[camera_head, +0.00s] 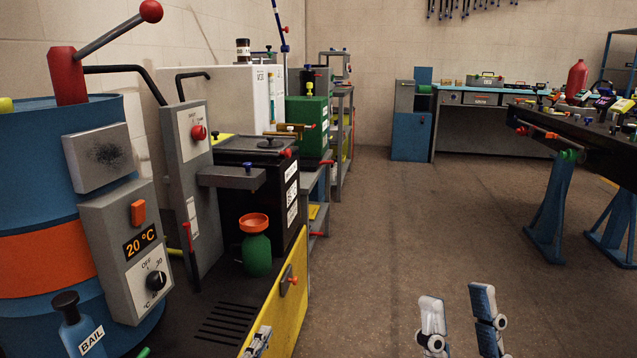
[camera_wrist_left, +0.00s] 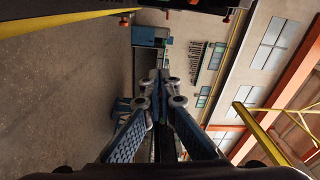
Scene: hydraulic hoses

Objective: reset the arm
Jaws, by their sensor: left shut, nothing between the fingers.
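My left gripper (camera_head: 257,343) shows only as a small piece at the bottom edge of the head view, in front of the yellow panel of the bench. In the left wrist view its fingers (camera_wrist_left: 160,88) meet at their tips, shut and empty. My right gripper (camera_head: 461,315) is at the bottom of the head view, right of centre. Its two fingers point up and stand apart, with only bare floor seen between them. Most of both arms is out of view.
A blue and orange drum (camera_head: 40,215) with a control box (camera_head: 128,245) stands close at left. Machines and a green bottle (camera_head: 256,250) stand on the bench along the wall. A dark table (camera_head: 590,155) on blue trestles is at right. The floor (camera_head: 400,230) between is clear.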

